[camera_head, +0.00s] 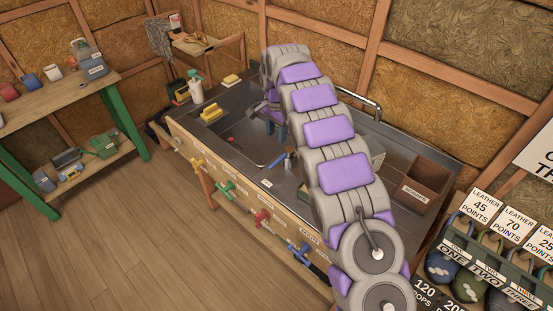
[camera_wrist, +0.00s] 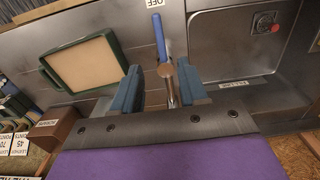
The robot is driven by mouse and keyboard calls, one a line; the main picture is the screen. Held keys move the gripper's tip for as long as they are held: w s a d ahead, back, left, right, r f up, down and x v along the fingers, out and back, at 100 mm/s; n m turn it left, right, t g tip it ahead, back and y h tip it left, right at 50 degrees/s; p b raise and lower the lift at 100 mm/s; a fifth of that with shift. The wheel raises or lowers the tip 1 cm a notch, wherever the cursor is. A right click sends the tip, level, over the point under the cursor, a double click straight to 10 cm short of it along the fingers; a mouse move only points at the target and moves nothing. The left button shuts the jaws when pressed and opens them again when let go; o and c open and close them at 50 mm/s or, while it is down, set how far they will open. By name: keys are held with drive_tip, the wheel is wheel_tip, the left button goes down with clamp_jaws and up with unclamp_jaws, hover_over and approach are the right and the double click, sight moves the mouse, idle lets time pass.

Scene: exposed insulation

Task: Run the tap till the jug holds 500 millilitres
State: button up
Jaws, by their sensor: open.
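My gripper (camera_wrist: 160,88) is open in the wrist view, with one blue-grey finger on each side. A blue lever (camera_wrist: 159,38) with a brass-coloured round joint shows between and beyond the fingers, beside an "OFF" label (camera_wrist: 157,3). I cannot tell whether a finger touches it. In the head view my gripper (camera_head: 270,124) is over the sink, partly hidden by my arm. A blue-handled fitting (camera_head: 289,161) stands at the sink's right side. I cannot make out the jug, a water level or running water.
A green-rimmed tray (camera_wrist: 42,75) and a brown scraps box (camera_head: 425,187) are on the counter to the right in the head view. Coloured cross handles (camera_head: 262,217) stick out of the counter front. A workbench (camera_head: 50,100) is at left; the wooden floor between is clear.

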sight(276, 161)
wheel_tip(276, 161, down, 13)
drive_tip(key=shift+r+b, duration=0.15)
drive_tip(key=shift+b, duration=0.9)
clamp_jaws()
